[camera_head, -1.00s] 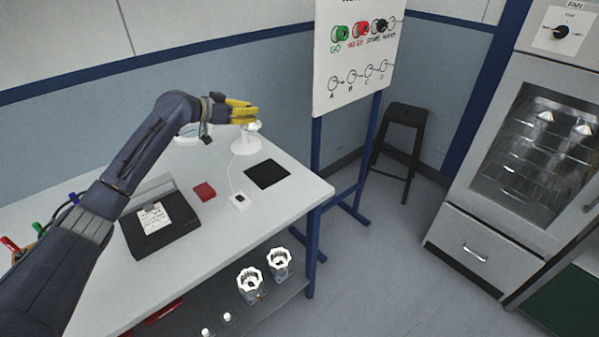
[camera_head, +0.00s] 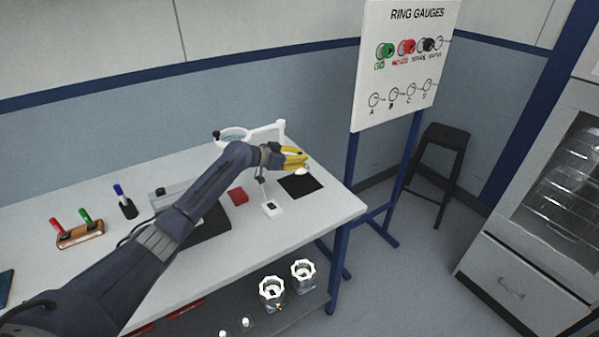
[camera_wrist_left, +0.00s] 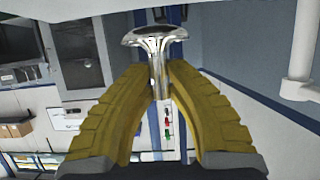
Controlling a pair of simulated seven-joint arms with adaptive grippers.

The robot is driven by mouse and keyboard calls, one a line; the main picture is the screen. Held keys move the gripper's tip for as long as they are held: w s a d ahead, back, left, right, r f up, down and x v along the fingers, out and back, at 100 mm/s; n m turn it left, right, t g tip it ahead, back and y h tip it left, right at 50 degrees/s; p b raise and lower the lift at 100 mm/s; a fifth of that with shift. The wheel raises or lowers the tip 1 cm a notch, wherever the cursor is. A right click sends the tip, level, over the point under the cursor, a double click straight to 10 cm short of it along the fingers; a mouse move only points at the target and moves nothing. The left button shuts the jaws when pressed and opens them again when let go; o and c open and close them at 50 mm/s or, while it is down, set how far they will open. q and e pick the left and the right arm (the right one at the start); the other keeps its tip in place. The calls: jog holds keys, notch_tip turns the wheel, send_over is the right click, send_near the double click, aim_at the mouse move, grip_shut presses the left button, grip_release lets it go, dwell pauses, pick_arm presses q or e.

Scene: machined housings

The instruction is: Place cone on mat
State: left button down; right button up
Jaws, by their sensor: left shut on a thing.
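My left gripper (camera_head: 295,158) has yellow fingers and is shut on the cone (camera_head: 302,170), a shiny metal piece with a flared end. In the left wrist view the cone (camera_wrist_left: 155,62) stands between both fingertips (camera_wrist_left: 160,85), its flared end past them. The mat (camera_head: 300,186) is a black square near the table's right end. In the head view the cone overlaps the mat's far part; I cannot tell whether it touches. My right gripper is not in view.
A white magnifier lamp (camera_head: 281,130) stands behind the gripper. A black device (camera_head: 208,224) is partly behind my arm. The table edge (camera_head: 345,215) is close on the right.

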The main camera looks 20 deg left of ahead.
aim_at(299, 171)
pick_arm(q)
jog(key=shift+f, duration=2.85)
jog(key=shift+f, duration=0.1)
jog(key=c, duration=1.4)
grip_release()
jog(key=v, duration=1.2)
